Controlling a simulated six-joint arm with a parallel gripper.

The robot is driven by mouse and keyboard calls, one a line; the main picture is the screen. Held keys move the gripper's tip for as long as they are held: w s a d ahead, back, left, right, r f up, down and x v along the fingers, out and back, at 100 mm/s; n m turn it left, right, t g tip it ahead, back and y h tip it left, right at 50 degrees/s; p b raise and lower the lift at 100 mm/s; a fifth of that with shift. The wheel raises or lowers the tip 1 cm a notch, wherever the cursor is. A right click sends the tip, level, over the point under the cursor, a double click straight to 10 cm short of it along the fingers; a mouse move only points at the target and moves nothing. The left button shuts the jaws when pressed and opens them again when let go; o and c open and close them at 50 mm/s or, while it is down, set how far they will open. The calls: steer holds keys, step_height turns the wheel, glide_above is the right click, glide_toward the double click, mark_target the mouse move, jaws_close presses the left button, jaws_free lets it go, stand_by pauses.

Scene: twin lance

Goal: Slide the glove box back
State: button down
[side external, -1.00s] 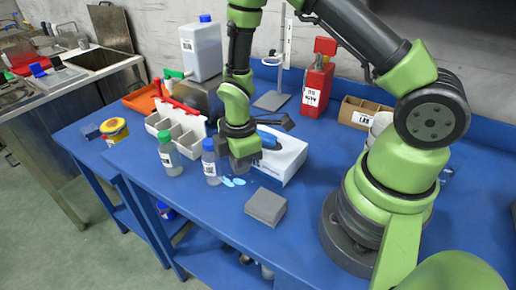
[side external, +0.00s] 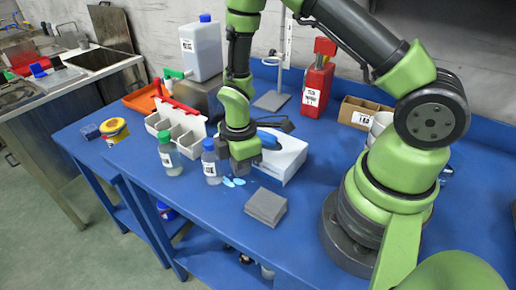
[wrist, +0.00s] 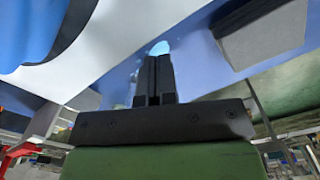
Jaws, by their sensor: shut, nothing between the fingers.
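The glove box (side external: 287,162) is a white carton on the blue bench with a blue glove (side external: 267,140) showing at its top opening. My gripper (side external: 242,165) is at the box's left side in the side view, low and pointing down. Its shut, empty fingers partly hide that side of the box; I cannot tell whether they touch it. In the wrist view the shut fingers (wrist: 155,75) stand together, and the white box (wrist: 110,60) with its blue glove fills the upper left.
A grey block (side external: 266,207) lies in front of the box. Light-blue pieces (side external: 233,182) lie near my gripper. Two bottles, blue-capped (side external: 210,160) and green-capped (side external: 169,153), stand to the left. A stand (side external: 271,100) and red container (side external: 318,82) are behind the box.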

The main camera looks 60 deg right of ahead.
mark_target(283, 154)
steer(key=shift+f, duration=0.65)
steer(key=shift+f, duration=0.25)
steer(key=shift+f, duration=0.1)
stand_by(0.5)
steer(key=shift+r, duration=0.3)
steer(key=shift+d, duration=0.1)
stand_by(0.3)
steer(key=shift+w+d, duration=0.1)
steer(key=shift+d, duration=0.8)
steer(key=shift+d, duration=0.1)
steer(key=shift+w+d, duration=0.1)
steer(key=shift+d, duration=0.8)
